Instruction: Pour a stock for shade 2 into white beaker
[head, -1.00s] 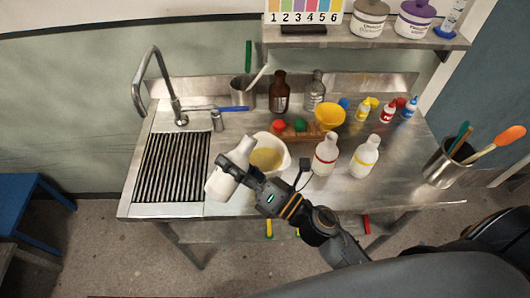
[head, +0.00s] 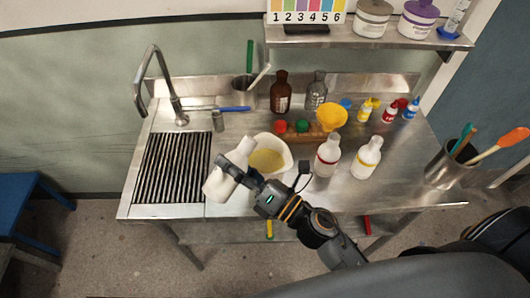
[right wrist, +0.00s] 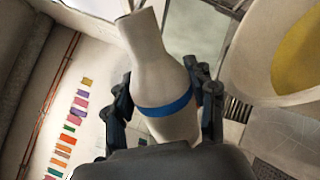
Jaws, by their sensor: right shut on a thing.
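My right gripper (head: 244,181) is shut on a white bottle (head: 222,182). The right wrist view shows a blue band around this bottle (right wrist: 160,100) between the fingers. The bottle is tilted, with its narrow neck towards the upper right, close to the left rim of the white beaker (head: 286,152). The beaker stands on the steel counter with yellowish contents, also seen at the right of the wrist view (right wrist: 258,60). I cannot make out any stream. White bottles with a red band (head: 327,158) and a yellow band (head: 366,160) stand to the right. My left gripper is out of view.
A numbered colour card (head: 306,12) is on the shelf (head: 370,42). A tool pot (head: 446,167) is at the right; a drain grid (head: 172,167) is left.

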